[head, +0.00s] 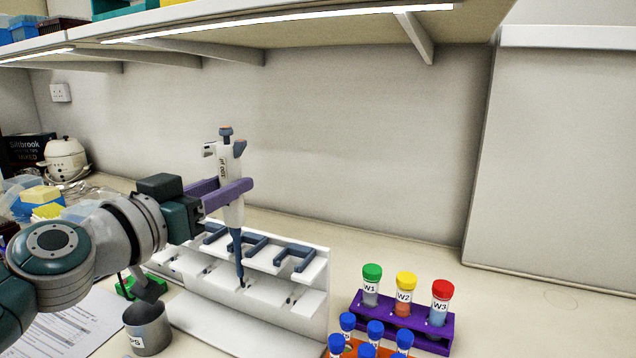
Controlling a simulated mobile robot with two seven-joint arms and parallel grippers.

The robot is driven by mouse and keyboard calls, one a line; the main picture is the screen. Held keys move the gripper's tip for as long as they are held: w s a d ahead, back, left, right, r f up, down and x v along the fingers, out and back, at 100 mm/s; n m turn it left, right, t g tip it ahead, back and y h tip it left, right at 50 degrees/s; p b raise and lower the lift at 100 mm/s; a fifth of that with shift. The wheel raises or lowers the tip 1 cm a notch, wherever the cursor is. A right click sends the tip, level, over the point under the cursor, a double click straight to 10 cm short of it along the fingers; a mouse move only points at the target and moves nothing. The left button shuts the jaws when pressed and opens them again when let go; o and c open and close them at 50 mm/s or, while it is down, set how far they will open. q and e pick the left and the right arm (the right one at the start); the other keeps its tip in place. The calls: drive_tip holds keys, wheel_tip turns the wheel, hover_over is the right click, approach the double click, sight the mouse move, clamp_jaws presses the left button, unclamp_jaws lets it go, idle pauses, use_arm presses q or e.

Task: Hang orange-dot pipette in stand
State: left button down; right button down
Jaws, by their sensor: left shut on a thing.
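My left gripper (228,192) has purple fingers and is shut on a white and blue pipette (232,212). The pipette is upright, with an orange dot (226,128) on top of its plunger. Its blue tip end points down in front of the white stand (312,318). The stand has several dark fork-shaped holders (294,256) along its upper edge, and no other pipette shows in it. The pipette's lower part overlaps the holders in the picture; I cannot tell whether it touches them. My right gripper is not in view.
A purple rack (402,318) holds tubes with green, yellow and red caps, right of the stand. Several blue-capped tubes (375,330) stand in front of it. A grey cup (148,328) and a paper sheet (75,325) are at the left front. A shelf (330,30) hangs above.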

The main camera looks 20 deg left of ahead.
sight(227, 207)
use_arm(q)
drive_tip(key=shift+w, duration=0.15)
drive_tip(key=shift+w+d+b, duration=0.1)
drive_tip(key=shift+w+b, duration=0.3)
drive_tip(key=shift+w, duration=0.5)
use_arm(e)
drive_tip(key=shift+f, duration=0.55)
use_arm(q)
drive_tip(key=shift+f+b, duration=0.75)
drive_tip(key=shift+b, duration=0.2)
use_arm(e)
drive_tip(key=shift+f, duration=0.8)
use_arm(q)
drive_tip(key=shift+f, duration=0.1)
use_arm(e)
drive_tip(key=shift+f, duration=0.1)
use_arm(q)
drive_tip(key=shift+f+b, duration=0.6)
drive_tip(key=shift+b, duration=0.15)
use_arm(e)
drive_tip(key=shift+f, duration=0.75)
